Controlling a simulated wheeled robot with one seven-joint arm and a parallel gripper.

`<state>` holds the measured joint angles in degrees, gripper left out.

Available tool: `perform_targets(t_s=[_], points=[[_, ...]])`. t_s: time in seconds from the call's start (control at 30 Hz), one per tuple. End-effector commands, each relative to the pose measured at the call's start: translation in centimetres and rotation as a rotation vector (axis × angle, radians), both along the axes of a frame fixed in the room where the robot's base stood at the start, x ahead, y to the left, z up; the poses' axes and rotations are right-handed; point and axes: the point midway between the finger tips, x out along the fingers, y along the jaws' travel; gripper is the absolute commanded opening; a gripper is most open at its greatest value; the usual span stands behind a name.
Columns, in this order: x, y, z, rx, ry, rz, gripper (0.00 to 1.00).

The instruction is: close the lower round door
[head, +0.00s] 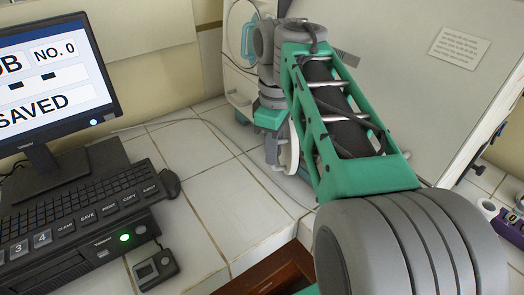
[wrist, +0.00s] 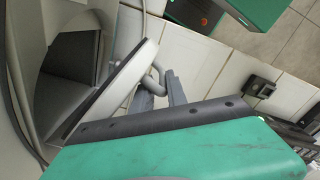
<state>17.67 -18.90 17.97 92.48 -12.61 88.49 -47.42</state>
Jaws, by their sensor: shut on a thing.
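The lower round door (wrist: 118,88) is a thick white disc that stands open, at an angle to the incubator opening (wrist: 72,62), in the wrist view. In the head view the door (head: 288,152) shows nearly edge-on, partly behind my arm. Its grey bent handle (wrist: 155,78) sticks out from the outer face. My gripper (wrist: 160,88) has its two fingers around this handle and is shut on it.
The incubator (head: 400,70) fills the back right. An upper round door (head: 241,45) with a teal handle is above. A monitor (head: 50,80), keyboard (head: 75,205) and mouse (head: 168,184) stand on the left. A cable crosses the tiled bench (head: 205,215), otherwise clear in the middle.

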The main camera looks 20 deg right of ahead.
Motion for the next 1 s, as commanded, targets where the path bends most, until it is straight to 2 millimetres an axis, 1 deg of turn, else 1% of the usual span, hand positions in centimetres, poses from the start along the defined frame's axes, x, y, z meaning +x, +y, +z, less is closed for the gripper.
perform_targets(t_s=[0.03, 0.3, 0.5, 0.87, 0.9, 1.0], points=[[-0.6, -0.4, -0.5, 0.003, 0.016, 0.024, 0.0], [-1.1, -1.8, -0.4, 0.005, 0.018, 0.148, 0.0], [-1.2, -2.1, -0.4, 0.005, 0.019, 0.18, 0.0], [-1.2, -2.1, -0.4, 0.006, 0.02, 0.183, 0.0], [-1.2, -2.1, -0.5, 0.006, 0.02, 0.183, 0.19], [-1.2, -2.1, -0.4, 0.006, 0.018, 0.184, 0.27]])
